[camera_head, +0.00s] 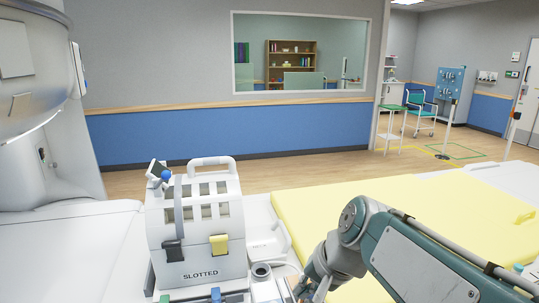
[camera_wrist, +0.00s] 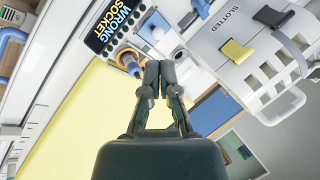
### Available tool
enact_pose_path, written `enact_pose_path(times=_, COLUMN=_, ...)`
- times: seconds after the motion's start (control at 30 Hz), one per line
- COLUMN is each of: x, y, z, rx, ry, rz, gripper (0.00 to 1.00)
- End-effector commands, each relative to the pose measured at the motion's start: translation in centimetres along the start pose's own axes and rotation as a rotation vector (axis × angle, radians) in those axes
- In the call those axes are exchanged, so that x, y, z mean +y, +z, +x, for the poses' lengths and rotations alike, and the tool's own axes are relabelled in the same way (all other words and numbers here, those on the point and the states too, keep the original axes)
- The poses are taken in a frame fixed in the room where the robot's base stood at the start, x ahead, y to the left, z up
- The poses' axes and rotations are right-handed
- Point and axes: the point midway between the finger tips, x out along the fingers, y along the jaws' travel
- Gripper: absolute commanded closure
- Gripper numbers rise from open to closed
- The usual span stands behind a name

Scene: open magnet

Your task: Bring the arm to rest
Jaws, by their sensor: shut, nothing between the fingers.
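My arm (camera_head: 365,235) reaches in from the lower right of the head view, bent over the near end of the yellow pad. My gripper (camera_wrist: 159,65) shows in the wrist view with its two fingers together and nothing between them. Its fingertips are cut off by the lower edge in the head view. In the wrist view it points toward a panel area with a "WRONG SOCKET" label (camera_wrist: 113,25) and a round socket with an orange ring (camera_wrist: 128,61). I cannot tell whether it touches anything there.
A white box marked "SLOTTED" (camera_head: 203,258) with a top handle stands left of my arm. The yellow pad (camera_head: 330,205) lies behind and right. A large scanner housing (camera_head: 30,110) is at the left. Open floor (camera_head: 300,170) lies beyond, with a chair (camera_head: 420,108) far right.

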Motion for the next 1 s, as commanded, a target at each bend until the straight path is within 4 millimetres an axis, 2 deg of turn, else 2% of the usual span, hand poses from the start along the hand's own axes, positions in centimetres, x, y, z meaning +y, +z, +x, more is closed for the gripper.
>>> enact_pose_path(times=0.2, x=4.5, y=2.6, z=-1.8, rx=0.102, ry=0.097, rz=-0.158, gripper=1.00)
enact_pose_path(times=0.6, x=12.1, y=6.7, z=-3.3, rx=0.246, ry=0.295, rz=-0.435, gripper=1.00)
enact_pose_path(times=0.8, x=13.6, y=7.4, z=-3.4, rx=0.270, ry=0.342, rz=-0.495, gripper=1.00)
enact_pose_path(times=1.0, x=13.7, y=7.4, z=-3.4, rx=0.270, ry=0.344, rz=-0.498, gripper=1.00)
